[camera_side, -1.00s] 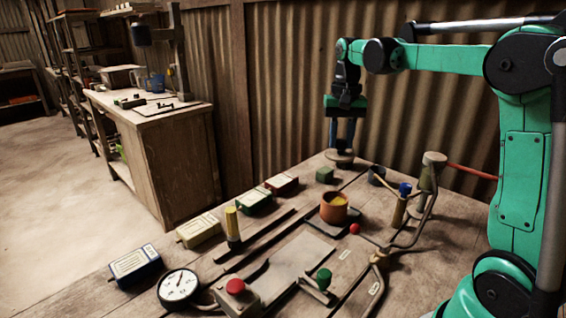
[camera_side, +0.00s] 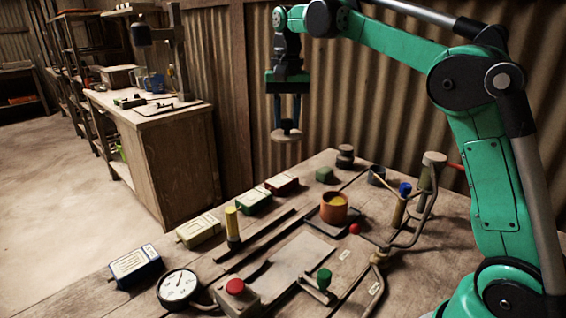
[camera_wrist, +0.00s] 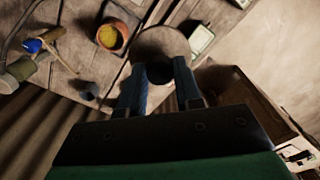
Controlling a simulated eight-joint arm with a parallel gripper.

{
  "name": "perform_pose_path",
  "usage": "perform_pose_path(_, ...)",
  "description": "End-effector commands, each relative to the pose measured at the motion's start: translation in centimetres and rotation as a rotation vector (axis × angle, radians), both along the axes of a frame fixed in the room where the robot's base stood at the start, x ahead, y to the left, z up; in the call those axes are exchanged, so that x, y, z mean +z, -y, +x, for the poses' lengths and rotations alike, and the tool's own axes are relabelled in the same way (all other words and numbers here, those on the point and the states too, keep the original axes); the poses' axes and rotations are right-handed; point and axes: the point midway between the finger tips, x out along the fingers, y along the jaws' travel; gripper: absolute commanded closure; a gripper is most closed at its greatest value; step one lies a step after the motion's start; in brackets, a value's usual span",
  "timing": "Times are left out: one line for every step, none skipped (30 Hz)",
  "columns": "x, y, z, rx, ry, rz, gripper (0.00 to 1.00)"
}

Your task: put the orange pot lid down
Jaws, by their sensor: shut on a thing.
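The pot lid (camera_side: 286,136) is a flat, pale brown disc with a dark knob. My gripper (camera_side: 286,124) is shut on the knob and holds the lid roughly level in the air, beyond the back edge of the table in the side view. In the wrist view, the lid (camera_wrist: 163,42) hangs from my gripper (camera_wrist: 160,74), its knob between the two blue fingers. The orange pot (camera_side: 334,208) stands uncovered on the table with yellow contents. It also shows in the wrist view (camera_wrist: 121,36), left of the lid.
A blue-topped post (camera_side: 400,205) and bent pipes are right of the pot. Several boxes line the left edge.

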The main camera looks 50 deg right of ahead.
Motion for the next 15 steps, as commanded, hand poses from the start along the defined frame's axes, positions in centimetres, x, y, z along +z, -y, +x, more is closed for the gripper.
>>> perform_pose_path(-0.6,-0.3,0.2,0.003,0.000,0.000,1.00)
perform_pose_path(-1.0,-0.4,0.3,0.003,0.000,0.000,1.00)
perform_pose_path(-1.7,-0.4,0.3,0.002,0.000,0.000,1.00)
perform_pose_path(-2.2,-0.4,0.2,0.002,0.000,0.000,1.00)
perform_pose_path(-2.8,-0.4,0.2,0.002,0.000,0.000,1.00)
perform_pose_path(-3.8,-0.4,0.2,0.002,0.000,0.000,1.00)
perform_pose_path(-4.5,-0.4,0.2,0.002,0.000,0.000,1.00)
perform_pose_path(-5.2,-0.3,0.2,0.002,0.000,0.000,1.00)
perform_pose_path(-6.1,-0.3,0.1,0.002,0.000,0.000,1.00)
perform_pose_path(-6.9,-0.3,0.2,0.002,0.000,0.000,1.00)
perform_pose_path(-7.7,-0.3,0.2,0.002,0.000,0.000,1.00)
perform_pose_path(-8.6,-0.3,0.2,0.002,0.000,0.000,1.00)
perform_pose_path(-9.4,-0.3,0.2,0.002,0.000,0.000,1.00)
perform_pose_path(-10.2,-0.3,0.2,0.002,0.000,0.000,1.00)
perform_pose_path(-11.2,-0.3,0.2,0.002,0.000,0.000,1.00)
